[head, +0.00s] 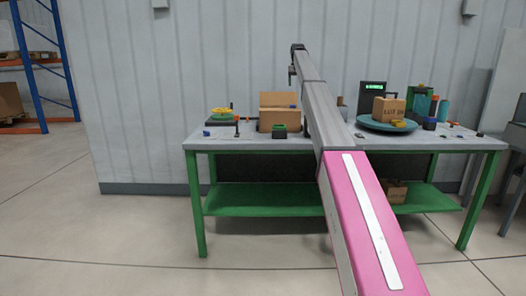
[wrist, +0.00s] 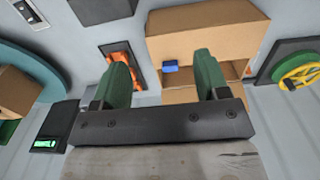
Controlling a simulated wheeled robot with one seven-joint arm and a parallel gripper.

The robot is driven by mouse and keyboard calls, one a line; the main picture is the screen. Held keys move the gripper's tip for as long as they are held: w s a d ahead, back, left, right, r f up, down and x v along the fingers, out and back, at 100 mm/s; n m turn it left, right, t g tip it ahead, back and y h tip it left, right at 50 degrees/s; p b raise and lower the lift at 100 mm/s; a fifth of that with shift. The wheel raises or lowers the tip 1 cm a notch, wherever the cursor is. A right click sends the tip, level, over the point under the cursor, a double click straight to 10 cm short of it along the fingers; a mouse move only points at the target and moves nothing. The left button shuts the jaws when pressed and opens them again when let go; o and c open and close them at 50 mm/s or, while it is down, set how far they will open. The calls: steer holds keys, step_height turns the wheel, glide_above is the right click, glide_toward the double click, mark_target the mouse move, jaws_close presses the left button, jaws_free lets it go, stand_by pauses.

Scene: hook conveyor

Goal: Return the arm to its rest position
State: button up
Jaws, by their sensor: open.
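My arm, grey with a pink section, reaches from the lower right of the head view forward over the workbench (head: 340,146). My gripper (head: 292,76) is at its far end, small and dark, high above the bench in front of the wall. In the wrist view my gripper (wrist: 161,60) shows two green fingers spread well apart. Nothing is held between them. An open cardboard box (wrist: 205,40) with a small blue block (wrist: 171,66) shows beyond the fingers, apart from them. The box also shows on the bench in the head view (head: 278,122).
A blue round plate (head: 366,124) carries a labelled carton (head: 388,110) at the bench's right. A dark display unit (head: 372,92) stands behind. A yellow wheel-like item (head: 221,113) is at the left. The green lower shelf (head: 260,203) holds another box (head: 394,192). Left floor is clear.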

steer(key=s+f, duration=0.4)
steer(key=f, duration=0.3)
steer(key=s+f, duration=0.4)
steer(key=f, duration=0.3)
steer(key=s+f, duration=0.4)
steer(key=f, duration=0.4)
steer(key=shift+s, duration=0.25)
steer(key=s+f, duration=1.6)
steer(key=f, duration=0.3)
steer(key=s+f, duration=0.6)
steer(key=s, duration=0.7)
steer(key=s+f, duration=0.7)
steer(key=s, duration=0.6)
steer(key=s+f, duration=0.6)
steer(key=s, duration=0.8)
steer(key=shift+f, duration=0.25)
steer(key=shift+s, duration=0.1)
